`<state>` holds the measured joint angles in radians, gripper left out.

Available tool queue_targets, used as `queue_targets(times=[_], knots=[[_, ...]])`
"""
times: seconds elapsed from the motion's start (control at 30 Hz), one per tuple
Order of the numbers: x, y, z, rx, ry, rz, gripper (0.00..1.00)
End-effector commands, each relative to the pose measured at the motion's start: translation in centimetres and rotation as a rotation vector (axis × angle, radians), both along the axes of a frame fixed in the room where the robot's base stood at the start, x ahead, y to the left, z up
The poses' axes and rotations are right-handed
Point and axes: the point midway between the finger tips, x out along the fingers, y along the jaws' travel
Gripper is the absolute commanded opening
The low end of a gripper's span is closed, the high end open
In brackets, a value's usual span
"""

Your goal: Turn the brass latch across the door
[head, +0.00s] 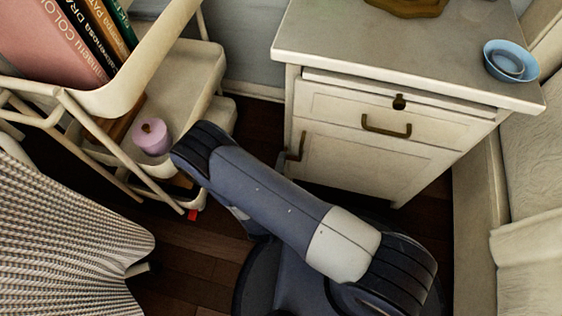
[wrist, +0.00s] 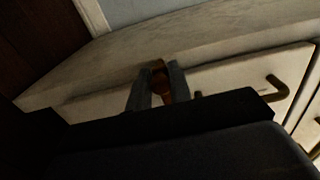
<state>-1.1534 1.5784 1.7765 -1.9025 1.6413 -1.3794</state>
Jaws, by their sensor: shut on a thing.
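In the wrist view, the brass latch (wrist: 161,82) sits at the edge of the pale cabinet's door, and part of it is hidden between the fingers. My gripper (wrist: 160,85) has its two grey fingers on either side of the latch, closed on it. A small brass piece shows just right of the fingers. The cabinet door (head: 355,163) is flush with the front in the head view. There, my arm covers the latch and gripper.
A brass handle (wrist: 277,92) stands out from the door close by; it also shows in the head view (head: 297,148). A drawer with a brass pull (head: 386,129) is above the door. A cart (head: 185,75) with books and a pink candle (head: 152,137) stands left.

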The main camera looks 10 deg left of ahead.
Motion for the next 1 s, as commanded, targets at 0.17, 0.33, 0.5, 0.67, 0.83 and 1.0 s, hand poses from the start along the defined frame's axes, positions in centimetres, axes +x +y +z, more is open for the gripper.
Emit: queue_targets(times=[0.17,0.33,0.5,0.67,0.83,1.0], knots=[[-0.02,0.00,-0.07,-0.008,0.003,0.001,0.00],[-0.01,0.00,-0.07,-0.007,0.003,0.001,0.00],[-0.01,0.01,-0.06,-0.006,0.001,0.001,0.28],[-0.01,0.01,-0.04,-0.005,0.001,0.001,0.35],[-0.03,0.00,-0.02,-0.005,0.000,0.000,0.35],[-0.43,-0.27,-0.07,-0.006,0.001,-0.005,0.35]])
